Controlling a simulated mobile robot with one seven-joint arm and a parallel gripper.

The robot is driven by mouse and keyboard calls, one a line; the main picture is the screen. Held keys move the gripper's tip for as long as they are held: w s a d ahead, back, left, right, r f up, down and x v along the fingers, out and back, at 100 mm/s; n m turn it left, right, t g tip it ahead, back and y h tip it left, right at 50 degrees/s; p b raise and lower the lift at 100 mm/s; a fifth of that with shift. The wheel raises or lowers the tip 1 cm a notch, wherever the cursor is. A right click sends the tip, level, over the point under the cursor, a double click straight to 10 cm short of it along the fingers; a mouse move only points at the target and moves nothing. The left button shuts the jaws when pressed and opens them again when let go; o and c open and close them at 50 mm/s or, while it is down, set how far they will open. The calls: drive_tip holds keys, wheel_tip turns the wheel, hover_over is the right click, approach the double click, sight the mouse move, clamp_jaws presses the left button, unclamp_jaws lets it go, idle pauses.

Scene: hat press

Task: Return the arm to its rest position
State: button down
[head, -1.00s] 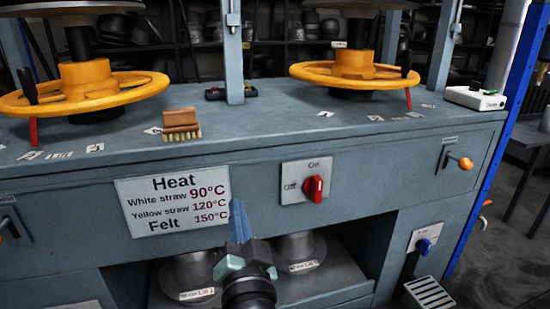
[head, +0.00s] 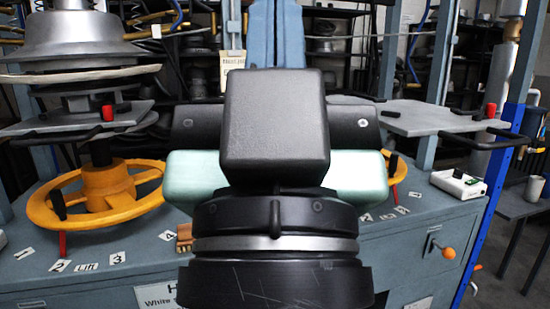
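My gripper (head: 277,32) is close to the camera and fills the middle of the head view. It points upward, with its dark wrist below. Its two blue fingers stand side by side at the top with only a thin seam between them, so it looks shut, with nothing visible in it. It is raised in front of the hat press (head: 420,260) and touches nothing that I can see. The gripper and wrist hide the middle of the press front, including the red switch and most of the heat sign (head: 158,298).
An orange handwheel (head: 130,212) stands at left, and another (head: 399,172) is mostly hidden at right. A metal hat mould (head: 90,40) is above the left wheel. A wooden brush (head: 184,238) is partly covered. A white box (head: 458,184) sits at the right edge.

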wheel_tip(320, 180, up, 25)
drive_tip(key=p, duration=2.2)
drive_tip(key=shift+f, duration=0.1)
